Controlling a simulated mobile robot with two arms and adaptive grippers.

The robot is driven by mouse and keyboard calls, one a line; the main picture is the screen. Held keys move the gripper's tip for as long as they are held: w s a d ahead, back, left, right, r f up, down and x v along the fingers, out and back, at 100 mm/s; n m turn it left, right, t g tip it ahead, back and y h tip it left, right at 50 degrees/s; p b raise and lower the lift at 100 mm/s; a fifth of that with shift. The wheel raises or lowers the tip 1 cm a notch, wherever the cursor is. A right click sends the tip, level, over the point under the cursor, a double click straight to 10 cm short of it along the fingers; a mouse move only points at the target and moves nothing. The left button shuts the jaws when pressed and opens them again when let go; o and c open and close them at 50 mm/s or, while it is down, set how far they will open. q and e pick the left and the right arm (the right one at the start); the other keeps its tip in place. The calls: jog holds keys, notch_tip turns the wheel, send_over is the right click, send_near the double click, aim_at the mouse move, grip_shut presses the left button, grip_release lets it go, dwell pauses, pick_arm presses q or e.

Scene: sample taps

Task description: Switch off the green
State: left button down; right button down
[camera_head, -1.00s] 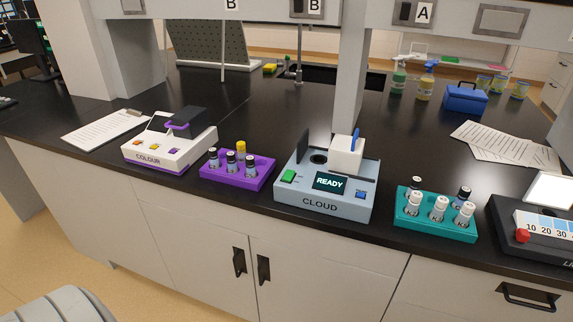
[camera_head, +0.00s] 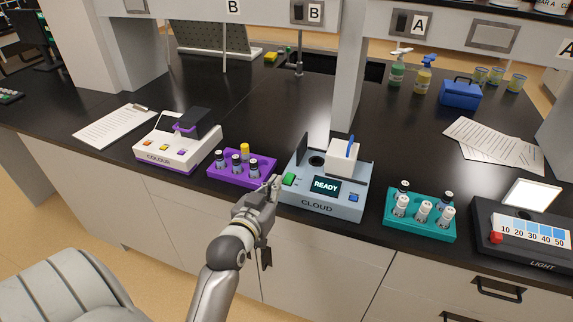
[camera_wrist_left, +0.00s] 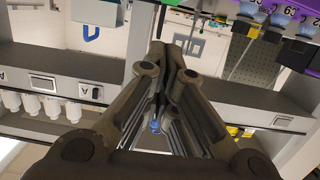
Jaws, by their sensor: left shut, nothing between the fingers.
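The green switch (camera_head: 289,179) sits on the left front of the grey-blue CLOUD instrument (camera_head: 320,205). The screen (camera_head: 325,187) beside it reads READY, and a blue button (camera_head: 353,197) is at its right. My left gripper (camera_head: 273,184) is shut and empty, its tips just left of the green switch, in front of the purple rack's right end. I cannot tell whether the tips touch the switch. In the left wrist view the shut fingers (camera_wrist_left: 172,55) point up the picture. My right gripper is out of view.
The purple rack (camera_head: 225,176) with several vials stands close left of the CLOUD instrument, the white COLOUR instrument (camera_head: 172,158) further left. A teal vial rack (camera_head: 420,230) and the dark LIGHT box (camera_head: 500,252) stand right.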

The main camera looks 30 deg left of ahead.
aim_at(287, 181)
pick_arm(q)
jog(key=shift+s+a+r, duration=0.1)
jog(key=shift+a+r, duration=0.15)
jog(key=shift+r, duration=0.7)
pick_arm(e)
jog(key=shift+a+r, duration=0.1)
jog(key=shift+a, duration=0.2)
